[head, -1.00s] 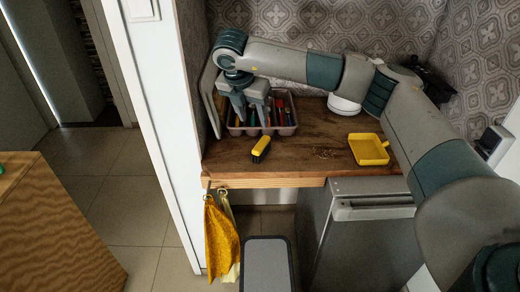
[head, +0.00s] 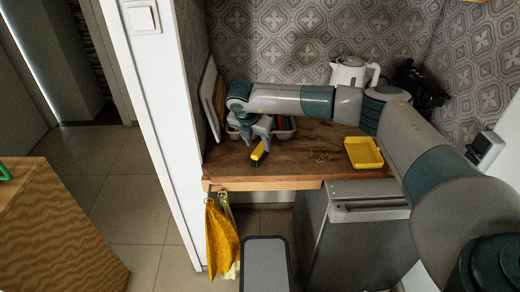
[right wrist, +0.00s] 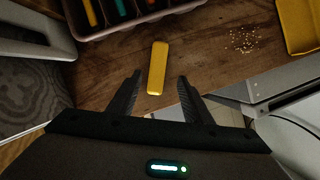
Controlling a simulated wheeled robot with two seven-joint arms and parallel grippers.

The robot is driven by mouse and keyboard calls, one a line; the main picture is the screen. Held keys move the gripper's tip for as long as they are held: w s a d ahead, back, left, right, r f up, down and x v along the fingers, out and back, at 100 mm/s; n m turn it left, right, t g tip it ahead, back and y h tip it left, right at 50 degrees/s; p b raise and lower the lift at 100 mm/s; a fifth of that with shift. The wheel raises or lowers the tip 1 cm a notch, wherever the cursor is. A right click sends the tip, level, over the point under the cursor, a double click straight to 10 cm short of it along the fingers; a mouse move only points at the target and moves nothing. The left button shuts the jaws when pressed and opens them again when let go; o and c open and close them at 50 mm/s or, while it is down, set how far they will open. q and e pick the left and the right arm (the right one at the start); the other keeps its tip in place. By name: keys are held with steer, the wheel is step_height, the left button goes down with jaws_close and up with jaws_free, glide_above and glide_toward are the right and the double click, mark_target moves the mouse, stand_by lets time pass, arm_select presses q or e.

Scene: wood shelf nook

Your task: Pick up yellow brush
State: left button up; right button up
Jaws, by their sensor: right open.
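The yellow brush (head: 259,151) lies on the wooden counter (head: 300,157), near its front left part, with dark bristles on one side. In the right wrist view the brush (right wrist: 157,68) shows as a yellow bar, its near end at the opening between the two fingers. My right gripper (head: 258,143) is open, just above and behind the brush in the head view. Its dark fingers (right wrist: 158,92) stand apart on either side of the brush's near end in the wrist view. Whether they touch it cannot be told. My left gripper is not in view.
A cutlery tray (head: 285,133) with several utensils stands behind the gripper. A yellow dustpan (head: 364,153) and crumbs (head: 321,156) are to the right. A white kettle (head: 349,72) stands at the back. Yellow cloths (head: 221,238) hang from the counter's front edge.

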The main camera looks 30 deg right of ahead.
mark_target(259, 148)
steer(key=shift+w+d+f, duration=0.1)
steer(key=shift+f, duration=0.35)
steer(key=shift+w+d+f+p, duration=0.15)
steer(key=shift+w+f+p, duration=0.1)
steer(key=shift+p, duration=0.35)
steer(key=p+x, duration=0.2)
steer(key=x, duration=0.1)
steer(key=shift+w+d+f, duration=0.1)
steer(key=shift+w+f, duration=0.15)
steer(key=shift+f, duration=0.05)
steer(key=shift+w+d+f, duration=0.1)
steer(key=shift+f, duration=0.25)
steer(key=shift+f+b, duration=0.2)
steer(key=shift+b, duration=0.15)
steer(key=shift+c, duration=0.3)
